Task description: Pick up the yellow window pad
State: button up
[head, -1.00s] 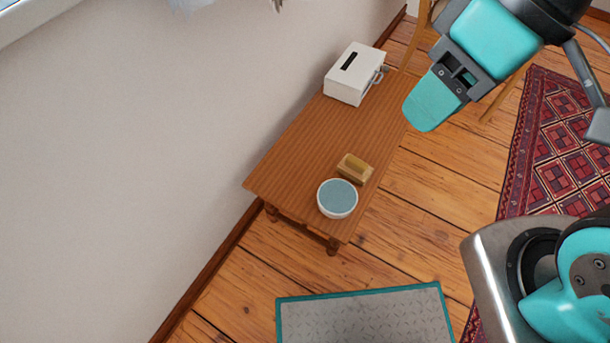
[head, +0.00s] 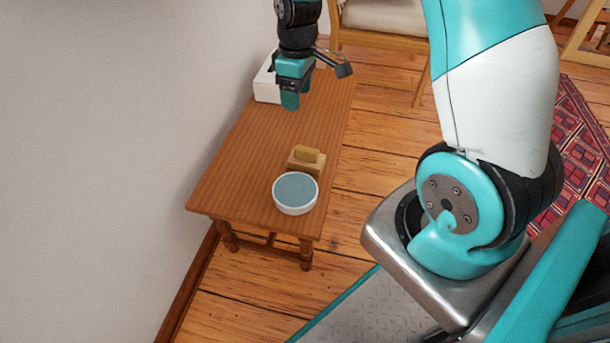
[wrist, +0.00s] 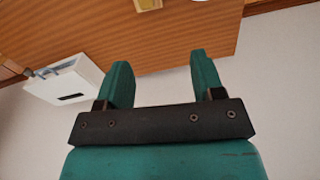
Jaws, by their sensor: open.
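The yellow window pad (head: 306,160) is a small yellowish block with a raised grip on top. It sits on the wooden table, just behind a round white bowl with a blue-grey top. In the wrist view a part of the pad (wrist: 148,4) shows at the top edge, cut off by the frame. My gripper (head: 291,103) is above the table's far part, near the white box and well beyond the pad. Its two teal fingers (wrist: 160,78) are apart with nothing between them.
The wooden table (head: 235,170) stands along the wall. The white bowl (head: 295,194) is near its front end. A white box (head: 266,86) stands at its far end, partly behind my gripper. A chair (head: 385,45) is behind the table. A patterned rug (head: 575,160) lies at right.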

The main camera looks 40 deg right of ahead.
send_over(307, 150)
notch_tip(307, 150, down, 4)
jog(key=f+b, duration=0.2)
jog(key=f, duration=0.1)
jog(key=f+b, duration=0.1)
jog(key=f, duration=0.3)
jog(key=w+f+b, duration=0.1)
jog(key=f+b, duration=0.1)
jog(key=f, duration=0.1)
jog(key=shift+a+f+b, duration=0.2)
jog(key=shift+f+b, duration=0.05)
jog(key=shift+b, duration=0.05)
jog(key=f+b, duration=0.1)
jog(key=f, duration=0.1)
jog(key=f+b, duration=0.1)
jog(key=f, duration=0.1)
jog(key=s+f+b, duration=0.1)
jog(key=f+b, duration=0.1)
jog(key=shift+d+f, duration=0.2)
jog(key=shift+r, duration=0.1)
jog(key=c, duration=1)
jog(key=shift+c, duration=0.2)
jog(key=shift+r, duration=0.1)
notch_tip(307, 150, up, 20)
jog(key=p, duration=0.9)
